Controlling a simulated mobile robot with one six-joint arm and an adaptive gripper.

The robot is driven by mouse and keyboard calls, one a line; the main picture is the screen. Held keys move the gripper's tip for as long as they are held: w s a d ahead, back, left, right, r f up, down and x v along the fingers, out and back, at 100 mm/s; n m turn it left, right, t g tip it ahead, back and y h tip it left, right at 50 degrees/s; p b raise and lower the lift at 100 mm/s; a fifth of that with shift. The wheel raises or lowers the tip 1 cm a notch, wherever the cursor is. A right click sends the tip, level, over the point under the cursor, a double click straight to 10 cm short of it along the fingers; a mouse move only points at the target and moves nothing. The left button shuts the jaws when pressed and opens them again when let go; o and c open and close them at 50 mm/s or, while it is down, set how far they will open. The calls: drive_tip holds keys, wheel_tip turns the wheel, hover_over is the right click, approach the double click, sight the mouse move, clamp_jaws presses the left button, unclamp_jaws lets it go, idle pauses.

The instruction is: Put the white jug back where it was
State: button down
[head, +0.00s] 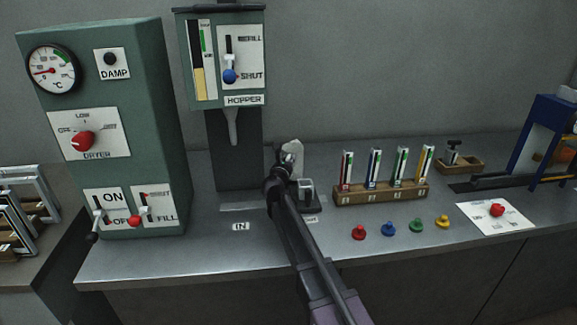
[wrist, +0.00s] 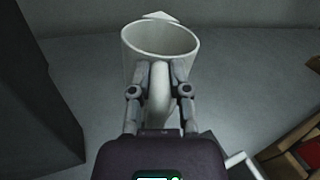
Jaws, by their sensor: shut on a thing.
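The white jug (wrist: 160,42) is upright in the wrist view, with its open mouth towards the camera and its spout at the far side. My gripper (wrist: 158,78) is shut on the jug's handle, one finger on each side. In the head view the jug (head: 297,160) is partly hidden behind my gripper (head: 284,172), above the counter just right of the hopper's column. The gap between the jug's base and the counter is hidden, so I cannot tell if they touch.
The hopper (head: 228,60) and its nozzle stand left of the jug. A small dark stand (head: 306,192) is close to its right, then a wooden rack (head: 380,193) of coloured tubes.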

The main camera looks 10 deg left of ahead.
drive_tip(key=shift+f, duration=0.45)
drive_tip(key=shift+f+b, duration=0.1)
drive_tip(key=shift+b, duration=0.2)
drive_tip(key=c, duration=0.6)
unclamp_jaws()
drive_tip(key=shift+s+r, duration=0.1)
drive_tip(key=shift+r, duration=0.1)
drive_tip(key=s, duration=0.4)
drive_tip(key=s+a, duration=0.1)
drive_tip(key=s, duration=0.6)
drive_tip(key=shift+s+a, duration=0.25)
drive_tip(key=shift+s, duration=0.15)
